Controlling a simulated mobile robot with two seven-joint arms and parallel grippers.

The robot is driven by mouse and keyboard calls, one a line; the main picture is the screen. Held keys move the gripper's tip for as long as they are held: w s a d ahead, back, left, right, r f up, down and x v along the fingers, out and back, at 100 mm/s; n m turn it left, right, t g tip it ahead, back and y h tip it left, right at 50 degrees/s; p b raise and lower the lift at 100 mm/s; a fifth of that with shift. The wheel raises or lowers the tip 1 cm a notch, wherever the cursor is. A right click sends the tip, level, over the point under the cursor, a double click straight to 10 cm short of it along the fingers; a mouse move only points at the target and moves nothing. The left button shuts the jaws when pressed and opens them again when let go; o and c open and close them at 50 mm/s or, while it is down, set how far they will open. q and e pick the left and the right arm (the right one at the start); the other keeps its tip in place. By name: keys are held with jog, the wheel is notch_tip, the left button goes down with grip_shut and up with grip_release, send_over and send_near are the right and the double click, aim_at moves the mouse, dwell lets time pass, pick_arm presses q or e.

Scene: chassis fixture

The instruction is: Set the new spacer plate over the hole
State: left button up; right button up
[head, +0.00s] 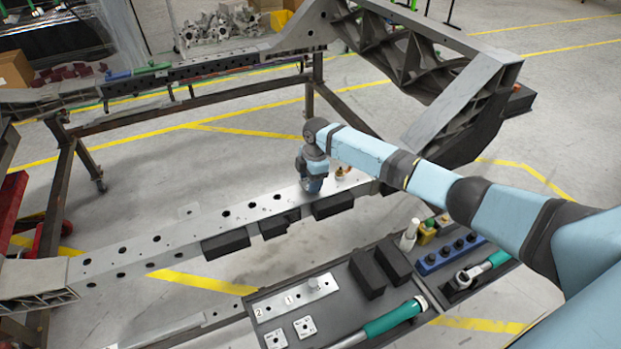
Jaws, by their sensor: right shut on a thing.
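My right gripper (312,186) points down at the near chassis rail (150,240), close to the rail's top face. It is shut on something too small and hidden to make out. The rail has a row of dark holes; the part under the gripper is covered by it. Two small pale square plates with holes, one (304,327) and another (276,340), lie in the dark tray (258,298). I cannot tell whether either is the new spacer plate. My left gripper is not in view.
Small brass and red fittings (342,172) stand on the rail just right of the gripper. The tray also holds a numbered metal strip (296,299), black blocks (367,274), a teal-handled tool (392,317) and a ratchet (475,270). Grey frame arms (460,100) rise behind my arm.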

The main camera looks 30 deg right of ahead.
jog(key=shift+f, duration=0.35)
dwell(0.6)
jog(key=o, duration=1.4)
jog(key=shift+c, duration=0.2)
